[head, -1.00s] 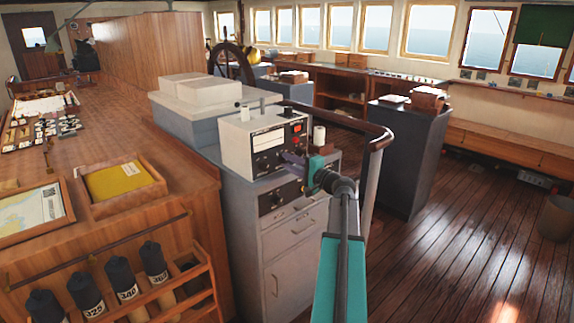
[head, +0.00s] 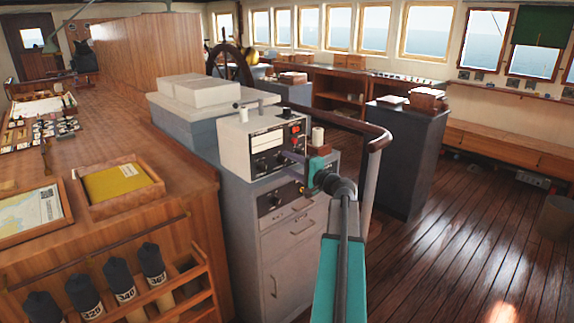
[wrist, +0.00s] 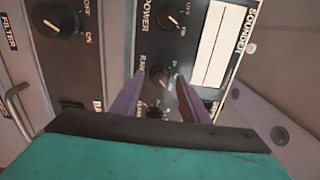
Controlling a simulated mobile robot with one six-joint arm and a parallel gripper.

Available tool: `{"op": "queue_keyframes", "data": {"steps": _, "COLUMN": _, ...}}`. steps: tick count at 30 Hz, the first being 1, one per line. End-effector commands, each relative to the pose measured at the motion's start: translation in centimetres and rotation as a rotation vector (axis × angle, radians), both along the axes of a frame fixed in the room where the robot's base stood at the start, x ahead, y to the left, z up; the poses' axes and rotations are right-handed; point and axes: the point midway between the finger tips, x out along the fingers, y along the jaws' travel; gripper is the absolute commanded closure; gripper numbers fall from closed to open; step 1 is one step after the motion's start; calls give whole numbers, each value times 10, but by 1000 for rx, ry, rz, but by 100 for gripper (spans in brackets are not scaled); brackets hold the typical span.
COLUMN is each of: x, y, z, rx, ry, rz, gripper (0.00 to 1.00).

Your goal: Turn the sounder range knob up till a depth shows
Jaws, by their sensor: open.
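The sounder (head: 236,146) is a pale box on a grey cabinet, with a dark front panel. Its range knob (wrist: 159,77) is small, round and dark with a light pointer line, beside a partly hidden "RAN" label. The power knob (wrist: 169,18) sits above it in the wrist view. The sounder's display (wrist: 212,45) is a pale strip, and I see no figure on it. My gripper (wrist: 161,76) is open, its two purple fingertips on either side of the range knob. I cannot tell whether they touch it. In the head view my gripper (head: 293,158) is at the sounder's front.
A second dark panel with a knob (wrist: 55,20) is set below the sounder. A white cup-like roll (head: 318,136) stands to the right of the sounder. A curved handrail (head: 375,143) runs close behind my arm. A wooden chart table (head: 120,150) lies left; open floor lies right.

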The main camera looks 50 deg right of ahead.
Motion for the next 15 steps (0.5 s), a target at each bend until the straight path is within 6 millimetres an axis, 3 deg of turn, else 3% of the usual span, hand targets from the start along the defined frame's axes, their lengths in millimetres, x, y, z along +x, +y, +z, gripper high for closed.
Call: {"op": "queue_keyframes", "data": {"steps": 15, "x": -71, "y": 7, "z": -1, "rx": 0, "ry": -1, "rz": -2, "gripper": 59}}
